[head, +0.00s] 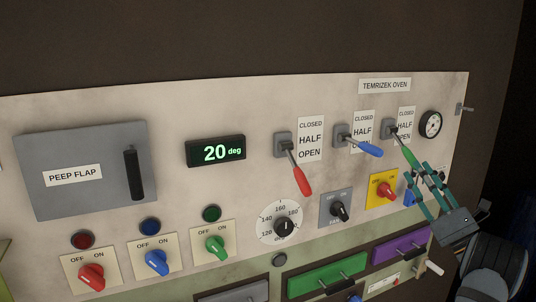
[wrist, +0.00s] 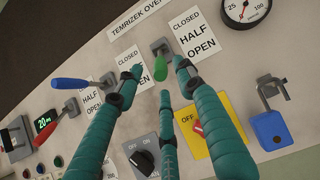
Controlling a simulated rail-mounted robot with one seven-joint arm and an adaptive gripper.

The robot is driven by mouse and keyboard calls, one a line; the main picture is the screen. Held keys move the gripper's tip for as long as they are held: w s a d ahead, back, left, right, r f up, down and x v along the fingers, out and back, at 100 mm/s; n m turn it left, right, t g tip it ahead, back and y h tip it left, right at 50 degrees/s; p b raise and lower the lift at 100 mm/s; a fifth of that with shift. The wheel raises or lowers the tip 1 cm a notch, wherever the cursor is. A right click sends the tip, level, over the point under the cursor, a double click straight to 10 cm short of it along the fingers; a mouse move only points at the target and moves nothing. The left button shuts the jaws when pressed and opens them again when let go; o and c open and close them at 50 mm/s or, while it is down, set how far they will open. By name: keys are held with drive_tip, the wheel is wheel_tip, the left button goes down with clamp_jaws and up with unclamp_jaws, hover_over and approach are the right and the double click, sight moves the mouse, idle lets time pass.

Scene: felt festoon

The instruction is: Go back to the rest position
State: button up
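My gripper (head: 416,172) is at the right of the control panel, in front of the green lever (head: 409,156). In the wrist view its teal fingers (wrist: 158,72) are spread apart, with the green handle (wrist: 163,98) in the gap between them. I see no finger clearly pressing on the handle. The green lever sticks out and down from its mount, beside a CLOSED / HALF / OPEN label (wrist: 194,35). Part of that label is hidden by the lever in the head view.
The blue lever (head: 364,147) and red lever (head: 301,178) stand to the left. Below are a yellow plate with a red knob (head: 384,191), a black knob (head: 339,211) and a dial (head: 284,227). A gauge (head: 430,124) and blue padlock (wrist: 270,130) are to the right.

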sight(411, 152)
drive_tip(key=x, duration=0.6)
drive_tip(key=shift+s+d+r, duration=0.1)
drive_tip(key=shift+d+r, duration=0.05)
drive_tip(key=p, duration=0.2)
drive_tip(key=shift+s+d+r+h+p, duration=0.1)
drive_tip(key=shift+d+r+h+p, duration=0.05)
drive_tip(key=shift+r+h+p, duration=0.2)
drive_tip(key=shift+s+d+r+g+p, duration=0.1)
drive_tip(key=shift+s+r+g+p, duration=0.15)
drive_tip(key=shift+p, duration=0.25)
drive_tip(key=shift+s+d+g+p, duration=0.1)
drive_tip(key=shift+s+g+p, duration=0.15)
drive_tip(key=shift+p, duration=0.2)
drive_tip(key=shift+w, duration=0.1)
drive_tip(key=shift+f+p, duration=0.25)
drive_tip(key=shift+p, duration=0.05)
drive_tip(key=shift+g, duration=0.3)
